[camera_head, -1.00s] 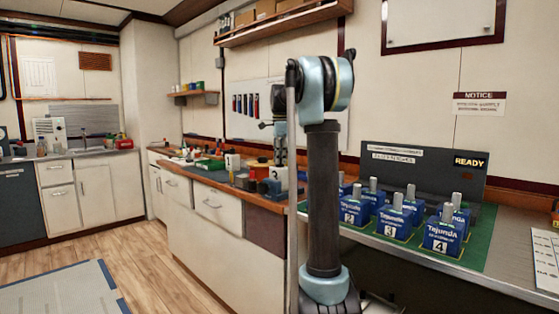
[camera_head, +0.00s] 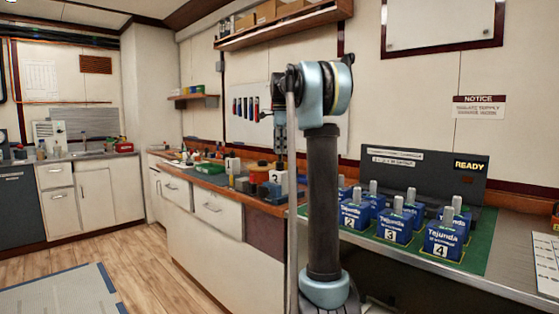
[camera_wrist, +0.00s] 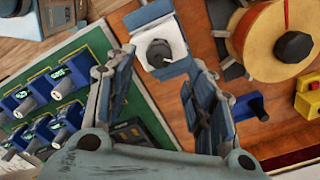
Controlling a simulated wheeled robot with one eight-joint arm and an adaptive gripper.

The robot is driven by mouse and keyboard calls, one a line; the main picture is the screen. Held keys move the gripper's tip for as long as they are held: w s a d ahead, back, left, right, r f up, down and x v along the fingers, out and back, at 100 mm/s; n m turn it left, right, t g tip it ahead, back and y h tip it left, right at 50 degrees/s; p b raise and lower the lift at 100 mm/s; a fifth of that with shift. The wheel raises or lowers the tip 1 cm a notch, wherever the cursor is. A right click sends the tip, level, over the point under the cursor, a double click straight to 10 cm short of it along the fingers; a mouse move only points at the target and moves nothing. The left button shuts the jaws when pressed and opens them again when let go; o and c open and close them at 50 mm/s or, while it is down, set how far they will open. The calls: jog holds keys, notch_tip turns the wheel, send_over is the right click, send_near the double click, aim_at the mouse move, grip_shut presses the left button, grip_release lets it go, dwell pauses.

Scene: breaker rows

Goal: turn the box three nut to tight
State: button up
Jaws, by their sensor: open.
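A small box with a white top plate and blue sides (camera_wrist: 170,20) carries a round dark grey nut (camera_wrist: 158,53) in the wrist view. In the head view, a small box with a "3" label (camera_head: 275,178) stands on the wooden counter, partly hidden by my arm. My gripper (camera_wrist: 160,62) is open, its two fingers spread either side of the nut's place in the wrist view, with nothing held. In the head view my gripper (camera_head: 280,145) hangs above the counter near that box. I cannot tell the exact height gap.
Several blue numbered breaker boxes with upright levers, including one marked 3 (camera_head: 392,226), stand on a green mat (camera_head: 470,262). Beside the nut box are a round yellow part with a black knob (camera_wrist: 254,28) and a yellow block (camera_wrist: 308,98).

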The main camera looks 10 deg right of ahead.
aim_at(280, 162)
notch_tip(280, 162, up, 6)
dwell(0.4)
jog(key=s+f+n+t, duration=0.1)
jog(key=s+f+n, duration=0.6)
jog(key=s+f, duration=0.8)
jog(key=s+f+n+t, duration=0.1)
jog(key=s+f+n, duration=0.6)
jog(key=s+f, duration=0.85)
jog(key=s+f+n, duration=0.4)
jog(key=s+f, duration=0.7)
jog(key=s, duration=0.2)
jog(key=shift+s, duration=0.4)
jog(key=shift+a, duration=0.1)
jog(key=shift+w+f, duration=0.25)
jog(key=shift+w, duration=0.2)
